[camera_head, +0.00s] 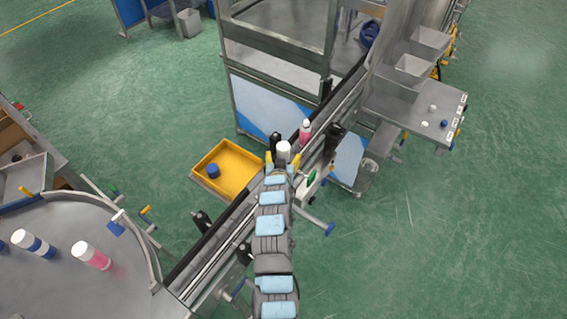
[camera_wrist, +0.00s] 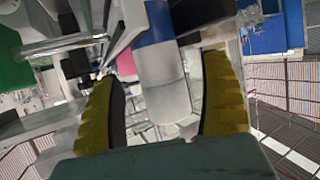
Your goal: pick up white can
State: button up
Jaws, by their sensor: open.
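A can with a white top (camera_head: 284,148) stands upright at the conveyor, at the end of my arm in the head view. In the wrist view, a white can with a blue band (camera_wrist: 160,75) lies between the two yellow fingers. My gripper (camera_head: 282,163) is open, with a finger on each side of the can. Its fingers also show in the wrist view (camera_wrist: 162,85), with visible gaps to the can. In the head view my gripper hides the lower part of the can.
A pink can with a white top (camera_head: 306,132) stands close behind on the conveyor (camera_head: 215,253). A yellow bin (camera_head: 236,180) with a blue object is left of it. A round table (camera_head: 60,290) holds a blue-and-white can (camera_head: 34,243) and a pink-and-white can (camera_head: 90,255).

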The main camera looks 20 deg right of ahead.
jog(key=shift+x, duration=0.95)
jog(key=c, duration=1.4)
jog(key=shift+o, duration=0.2)
jog(key=shift+r, duration=0.15)
